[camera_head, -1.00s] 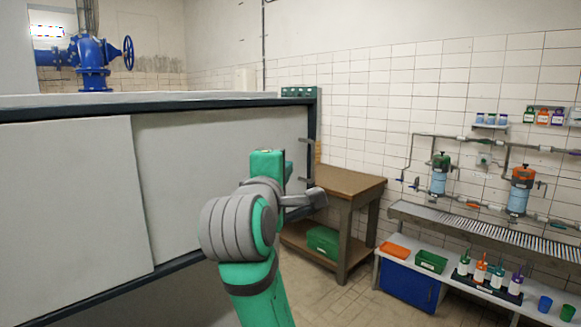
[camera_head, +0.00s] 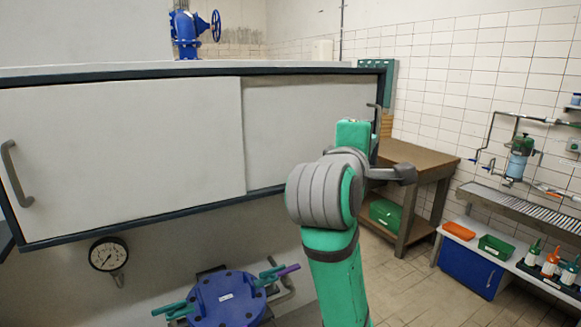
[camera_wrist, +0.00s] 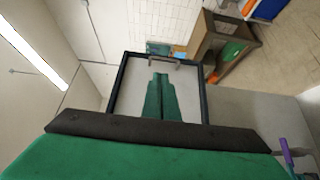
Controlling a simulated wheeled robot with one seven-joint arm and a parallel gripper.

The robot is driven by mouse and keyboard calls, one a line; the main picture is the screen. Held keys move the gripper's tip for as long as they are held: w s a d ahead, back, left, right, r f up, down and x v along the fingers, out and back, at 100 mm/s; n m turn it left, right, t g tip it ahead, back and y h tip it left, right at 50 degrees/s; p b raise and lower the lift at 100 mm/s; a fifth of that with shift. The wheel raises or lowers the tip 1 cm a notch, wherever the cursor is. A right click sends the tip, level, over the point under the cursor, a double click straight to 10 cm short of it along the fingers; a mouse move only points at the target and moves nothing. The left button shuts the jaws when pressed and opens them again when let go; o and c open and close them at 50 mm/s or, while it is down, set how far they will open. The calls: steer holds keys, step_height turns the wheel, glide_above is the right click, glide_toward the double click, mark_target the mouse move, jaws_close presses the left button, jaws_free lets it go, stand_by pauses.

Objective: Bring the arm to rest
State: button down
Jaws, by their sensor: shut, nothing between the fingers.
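My arm, green with grey joints, rises in the middle of the head view, in front of the wall cabinet's right part. My gripper shows in the wrist view as two green fingers (camera_wrist: 160,80) lying together, shut and empty. The dark-framed white cabinet (camera_head: 120,150) is behind the fingers in the wrist view, and I see no contact. In the head view the fingers cannot be made out clearly behind the arm's joints.
A gauge (camera_head: 108,255) and a blue round lid (camera_head: 226,298) with green clamps are below the cabinet. A wooden workbench (camera_head: 415,160) stands to the right. A low white bench (camera_head: 500,262) holds bottles and trays. Tiled floor (camera_head: 415,290) is clear between.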

steer(key=w+a+f+m+y, duration=0.1)
steer(key=w+a+f+y, duration=0.1)
steer(key=f, duration=1.2)
steer(key=w+a+f+m+y, duration=0.1)
steer(key=a+f+y, duration=0.15)
steer(key=f, duration=1.15)
steer(key=s+a+f+m+y, duration=0.1)
steer(key=s+a+f, duration=0.25)
steer(key=f, duration=0.65)
steer(key=s+a+f+m, duration=0.2)
steer(key=s+f, duration=0.3)
steer(key=f, duration=0.4)
steer(key=s+a+f+m+y, duration=0.1)
steer(key=s+a+f+m, duration=0.1)
steer(key=s+f, duration=0.6)
steer(key=s+a+f+m+y, duration=0.1)
steer(key=s+a+f, duration=0.3)
steer(key=s, duration=0.7)
steer(key=s+m, duration=0.4)
steer(key=s, duration=1.8)
steer(key=shift+s+d+m+g+y, duration=0.25)
steer(key=shift+d+m+g+y, duration=0.05)
steer(key=shift+d+y, duration=0.1)
